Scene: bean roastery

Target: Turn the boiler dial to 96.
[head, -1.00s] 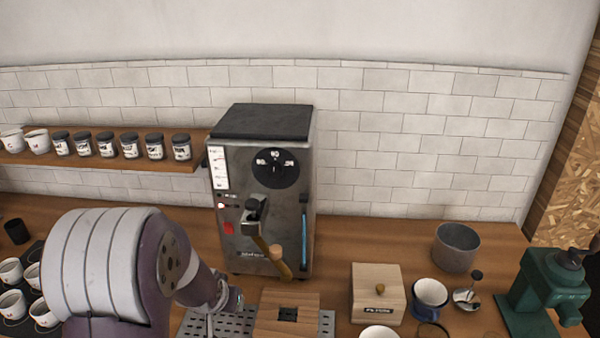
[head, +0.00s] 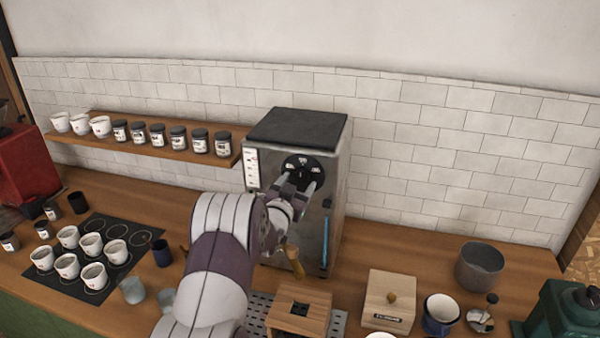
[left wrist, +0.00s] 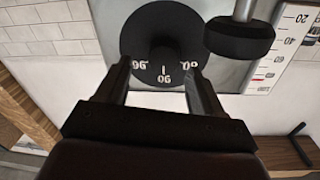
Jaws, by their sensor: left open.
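The boiler (head: 338,205) is a steel machine with a black top, standing on the wooden counter against the tiled wall. Its black round dial (head: 318,164) is on the upper front. In the left wrist view the dial (left wrist: 140,30) appears upside down, with a 96 mark at left, a 90 mark at the bottom and a partly hidden mark at right. A dark knob is at its centre; its exact setting is hard to tell. My left gripper (head: 298,184) is open in front of the dial, its fingers (left wrist: 158,68) either side of the knob's lower area; contact is unclear. My right gripper is out of view.
A wooden-handled lever (head: 293,262) and a blue gauge strip (head: 326,235) are on the boiler's front. A wooden box (head: 300,310) stands below my left arm. A shelf with jars (head: 178,139) is at left, and cups (head: 91,245) stand on a dark mat.

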